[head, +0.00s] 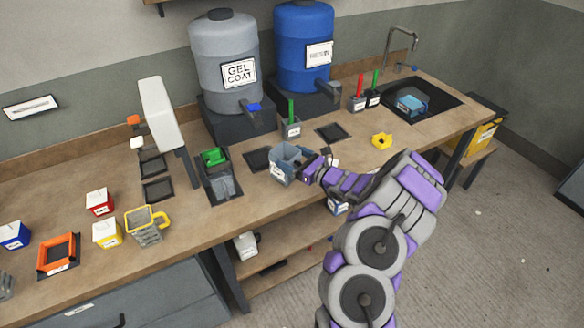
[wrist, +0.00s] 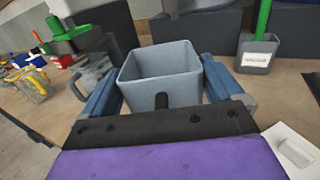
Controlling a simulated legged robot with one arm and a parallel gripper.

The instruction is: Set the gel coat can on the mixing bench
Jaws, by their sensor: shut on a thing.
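A grey, square, open-topped can (head: 286,162) is at the front part of the wooden bench (head: 190,218), in front of the grey drum labelled GEL COAT (head: 226,65). No label on the can is readable, so I cannot confirm it is the gel coat can. My gripper (head: 303,169) is shut on it from the right. In the wrist view the can (wrist: 160,75) is upright between the two blue-grey fingers, and its inside looks empty. I cannot tell whether its base touches the bench.
A blue drum (head: 303,45) stands beside the grey drum. A holder with a green-handled tool (head: 291,125) is behind the can. A dark tray (head: 222,190) with grey and green items is to its left. A yellow piece (head: 381,141) lies to the right, with a sink (head: 420,100) beyond.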

